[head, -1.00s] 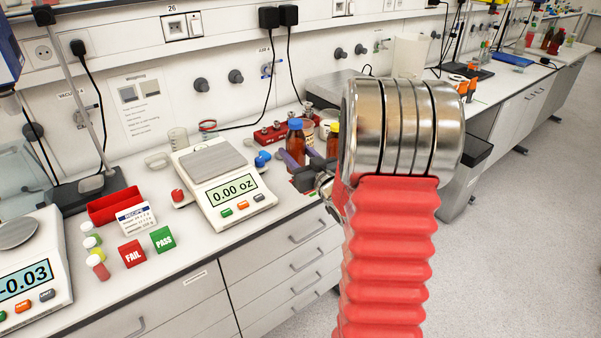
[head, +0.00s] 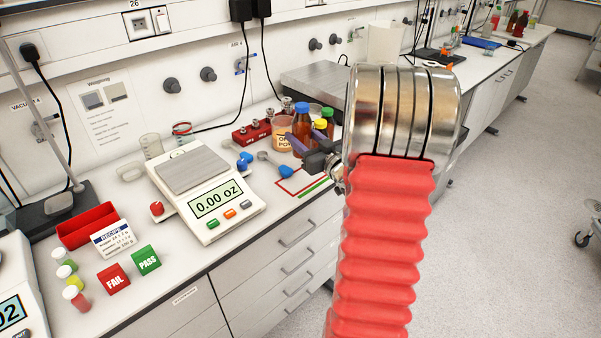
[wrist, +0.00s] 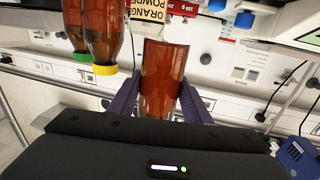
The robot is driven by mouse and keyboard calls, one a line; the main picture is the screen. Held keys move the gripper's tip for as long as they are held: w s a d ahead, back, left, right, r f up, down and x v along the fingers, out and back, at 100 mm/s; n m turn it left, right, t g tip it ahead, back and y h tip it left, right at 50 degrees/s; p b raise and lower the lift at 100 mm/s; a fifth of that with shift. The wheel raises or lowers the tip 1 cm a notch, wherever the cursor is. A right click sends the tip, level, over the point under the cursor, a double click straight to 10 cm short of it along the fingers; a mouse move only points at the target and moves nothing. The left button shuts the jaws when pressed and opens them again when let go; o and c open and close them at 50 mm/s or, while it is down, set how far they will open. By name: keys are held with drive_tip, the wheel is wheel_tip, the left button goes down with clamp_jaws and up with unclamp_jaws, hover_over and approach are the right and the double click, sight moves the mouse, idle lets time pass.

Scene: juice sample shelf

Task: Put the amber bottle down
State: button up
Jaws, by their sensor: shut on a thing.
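The amber bottle (head: 302,123), brown with a blue cap, is upright in the head view at the back of the counter. My gripper (head: 306,145), with purple fingers, is shut on it. The wrist view shows the bottle's brown body (wrist: 162,80) between the two fingers (wrist: 160,105). Its lower part is hidden behind the fingers in the head view, so I cannot tell whether its base touches the counter.
A yellow-capped bottle (wrist: 106,35) and a green-capped bottle (wrist: 73,25) stand close beside it. An orange powder jar (head: 282,132) and red weight block (head: 252,132) are left of it. A red-outlined patch (head: 290,188) in front is clear. A scale (head: 222,222) stands left.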

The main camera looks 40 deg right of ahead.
drive_tip(key=shift+f, duration=2.55)
drive_tip(key=shift+f, duration=2.1)
drive_tip(key=o, duration=1.3)
drive_tip(key=shift+f, duration=0.1)
drive_tip(key=shift+c, duration=0.2)
drive_tip(key=shift+s, duration=0.1)
drive_tip(key=s+a, duration=0.2)
drive_tip(key=s, duration=0.9)
drive_tip(key=shift+s, duration=0.4)
drive_tip(key=shift+w+a, duration=0.1)
drive_tip(key=shift+w, duration=0.05)
